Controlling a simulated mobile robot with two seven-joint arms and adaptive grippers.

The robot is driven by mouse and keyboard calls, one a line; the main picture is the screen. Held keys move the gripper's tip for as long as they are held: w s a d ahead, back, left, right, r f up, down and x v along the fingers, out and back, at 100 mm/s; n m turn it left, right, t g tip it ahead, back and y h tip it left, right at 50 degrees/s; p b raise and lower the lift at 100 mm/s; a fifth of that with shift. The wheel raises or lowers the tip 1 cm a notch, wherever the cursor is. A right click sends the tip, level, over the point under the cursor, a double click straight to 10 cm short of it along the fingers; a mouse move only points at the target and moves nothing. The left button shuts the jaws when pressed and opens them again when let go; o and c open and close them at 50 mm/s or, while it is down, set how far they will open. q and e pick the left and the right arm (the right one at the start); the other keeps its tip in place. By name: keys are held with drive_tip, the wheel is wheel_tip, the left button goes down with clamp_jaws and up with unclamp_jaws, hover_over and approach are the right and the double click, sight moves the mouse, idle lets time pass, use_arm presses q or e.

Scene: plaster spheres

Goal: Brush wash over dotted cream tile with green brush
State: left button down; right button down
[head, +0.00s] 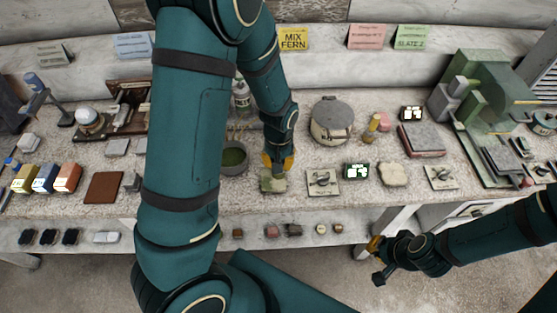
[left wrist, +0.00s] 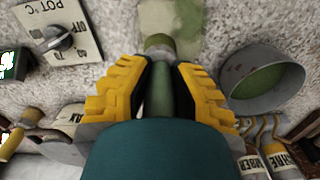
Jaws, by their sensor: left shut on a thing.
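My left gripper (head: 278,161) is shut on the green brush, with its yellow fingers pressed on both sides of the handle. In the left wrist view the green brush (left wrist: 161,90) points away between the fingers (left wrist: 160,85), its ferrule at the tile's near edge. The cream tile (head: 272,184) lies below the gripper; it also shows in the left wrist view (left wrist: 156,14), cream on one side and green on the other. No dots can be made out. Contact of the bristles is hidden. The pot of green wash (head: 233,158) stands just left of the tile. My right gripper (head: 377,260) is open and empty in front of the bench.
A dial plate (head: 322,182) lies right of the tile, beside a small lit display (head: 357,171). A round lidded pot (head: 331,121) stands behind. A brown tile (head: 103,187) and paint boxes (head: 68,178) are at left. Small items line the lower shelf.

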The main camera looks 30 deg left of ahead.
use_arm(q)
drive_tip(key=shift+s, duration=0.1)
drive_tip(key=shift+s+d+r, duration=0.1)
drive_tip(key=shift+s+d, duration=0.15)
drive_tip(key=shift+s, duration=0.05)
drive_tip(key=shift+s+d, duration=0.25)
drive_tip(key=shift+s, duration=0.15)
drive_tip(key=shift+w+a, duration=0.5)
drive_tip(key=shift+w, duration=0.35)
drive_tip(key=shift+w+a, duration=0.5)
drive_tip(key=shift+w, duration=0.3)
drive_tip(key=shift+s, duration=0.1)
